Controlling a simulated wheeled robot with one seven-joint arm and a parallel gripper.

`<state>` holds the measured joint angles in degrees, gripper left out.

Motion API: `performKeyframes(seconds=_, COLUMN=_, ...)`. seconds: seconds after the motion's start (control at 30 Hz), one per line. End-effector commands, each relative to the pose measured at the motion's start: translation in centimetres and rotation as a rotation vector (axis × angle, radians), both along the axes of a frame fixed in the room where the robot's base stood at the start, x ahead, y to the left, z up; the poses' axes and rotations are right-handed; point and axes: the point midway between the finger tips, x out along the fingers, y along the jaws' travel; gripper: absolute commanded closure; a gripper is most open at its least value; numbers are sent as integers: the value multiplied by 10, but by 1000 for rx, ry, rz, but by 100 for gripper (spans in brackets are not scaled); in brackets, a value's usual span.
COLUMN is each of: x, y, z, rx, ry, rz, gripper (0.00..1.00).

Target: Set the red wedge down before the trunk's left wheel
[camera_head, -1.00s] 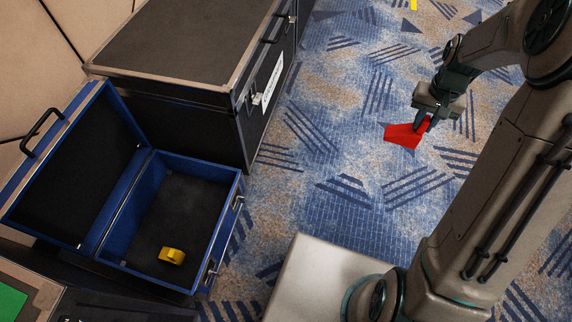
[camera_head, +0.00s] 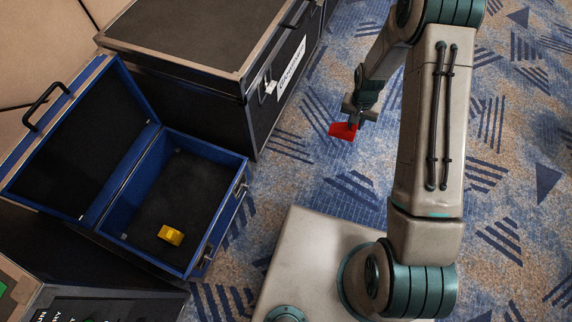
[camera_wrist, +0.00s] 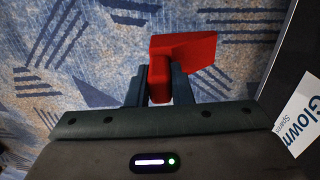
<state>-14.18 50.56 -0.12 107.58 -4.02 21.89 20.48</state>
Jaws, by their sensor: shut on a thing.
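The red wedge (camera_head: 343,131) is held in my gripper (camera_head: 354,122), above the patterned carpet. In the wrist view the red wedge (camera_wrist: 182,52) sits between the two dark fingers of my gripper (camera_wrist: 160,84), which are shut on it. The black trunk (camera_head: 205,85) with metal edges and a white label stands left of my gripper, with a gap of carpet between them in the head view. In the wrist view its dark side and label (camera_wrist: 300,115) show at the right edge. I cannot make out the trunk's wheels in either view.
An open blue case (camera_head: 238,165) with a yellow object (camera_head: 171,235) inside lies at the left, in front of the trunk. A dark box with white lettering (camera_head: 75,308) is at the lower left. Carpet (camera_head: 300,150) between trunk and arm is clear.

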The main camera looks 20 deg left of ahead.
Motion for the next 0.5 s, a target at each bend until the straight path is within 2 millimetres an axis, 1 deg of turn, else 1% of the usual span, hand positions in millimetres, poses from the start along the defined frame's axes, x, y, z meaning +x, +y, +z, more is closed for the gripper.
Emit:
performKeyframes(seconds=0.03, x=-9, y=13, z=-26, rx=-2, ry=9, rz=4, gripper=100)
performKeyframes(seconds=0.07, x=-13, y=19, z=-39, rx=-1, ry=8, rz=1, gripper=100)
performKeyframes(seconds=0.1, x=-19, y=27, z=-56, rx=1, ry=8, rz=-1, gripper=100)
performKeyframes(seconds=0.2, x=-36, y=44, z=-95, rx=5, ry=9, rz=-9, gripper=100)
performKeyframes(seconds=0.3, x=-52, y=58, z=-128, rx=12, ry=7, rz=-17, gripper=100)
performKeyframes(seconds=0.33, x=-57, y=61, z=-136, rx=14, ry=7, rz=-19, gripper=100)
performKeyframes(seconds=0.4, x=-66, y=67, z=-152, rx=19, ry=7, rz=-24, gripper=100)
performKeyframes(seconds=0.5, x=-76, y=72, z=-166, rx=23, ry=7, rz=-29, gripper=100)
